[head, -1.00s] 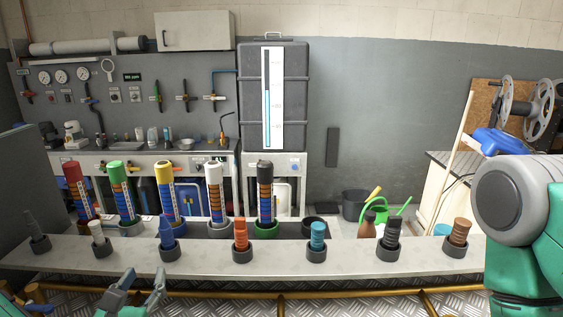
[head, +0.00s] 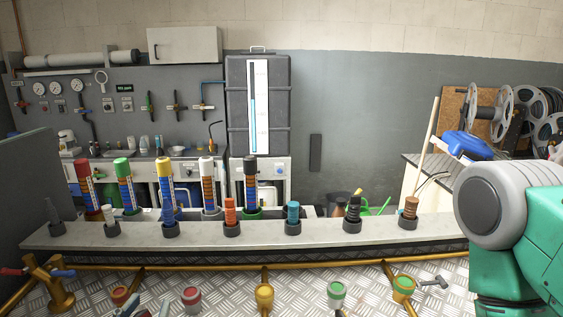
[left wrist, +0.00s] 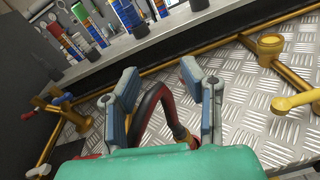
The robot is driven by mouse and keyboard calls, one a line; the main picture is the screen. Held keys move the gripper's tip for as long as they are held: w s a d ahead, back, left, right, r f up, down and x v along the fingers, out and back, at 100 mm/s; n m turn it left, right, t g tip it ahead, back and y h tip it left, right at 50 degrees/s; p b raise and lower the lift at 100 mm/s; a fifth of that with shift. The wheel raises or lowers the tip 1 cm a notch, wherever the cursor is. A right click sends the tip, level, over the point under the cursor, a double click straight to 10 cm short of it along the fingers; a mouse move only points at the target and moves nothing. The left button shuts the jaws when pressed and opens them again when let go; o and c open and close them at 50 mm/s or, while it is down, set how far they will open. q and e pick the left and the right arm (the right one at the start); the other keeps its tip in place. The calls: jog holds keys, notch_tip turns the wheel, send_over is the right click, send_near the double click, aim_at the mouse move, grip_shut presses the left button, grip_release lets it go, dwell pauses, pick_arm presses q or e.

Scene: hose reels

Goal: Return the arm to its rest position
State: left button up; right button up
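My left gripper (head: 147,308) shows only its fingertips at the bottom edge of the head view, below the bench. In the left wrist view the left gripper (left wrist: 160,92) is open, its blue-grey fingers spread apart. A dark red and black hose (left wrist: 150,103) curves between the fingers in that picture; I cannot tell whether it touches them, and nothing appears clamped. A green and grey part of my own arm (head: 497,205) fills the right side of the head view. My right gripper is not in view.
A grey bench (head: 262,236) carries several coloured plugs in dark cups. Behind it stand several tall coloured tubes (head: 125,183). Below it, brass pipes with coloured fittings (head: 264,296) run over metal tread-plate flooring. A valve with red and blue handles (head: 50,280) stands at left.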

pick_arm(q)
jog(key=s+d+f+m+g+h, duration=0.1)
jog(key=d+f+m, duration=0.1)
jog(key=m, duration=0.1)
jog(key=s+d+f+m+g+h, duration=0.1)
jog(key=d+f+m, duration=0.1)
jog(key=f+m, duration=0.1)
jog(key=s+d+f+m+g+h, duration=0.1)
jog(key=d+f+m+h, duration=0.1)
jog(key=m, duration=0.1)
jog(key=shift+s+f, duration=0.2)
jog(key=shift+f, duration=0.1)
jog(key=s+a+f+m+g, duration=0.2)
jog(key=s+f+m+g, duration=0.8)
jog(key=s+f+m, duration=0.6)
jog(key=s+a+f+m+g+y, duration=0.2)
jog(key=s+a+m+g+y, duration=0.15)
jog(key=a+m, duration=0.65)
notch_tip(320, 180, down, 9)
jog(key=b, duration=0.9)
jog(key=shift+d+f+b, duration=0.2)
jog(key=shift+d+b, duration=0.15)
jog(key=shift+d, duration=0.1)
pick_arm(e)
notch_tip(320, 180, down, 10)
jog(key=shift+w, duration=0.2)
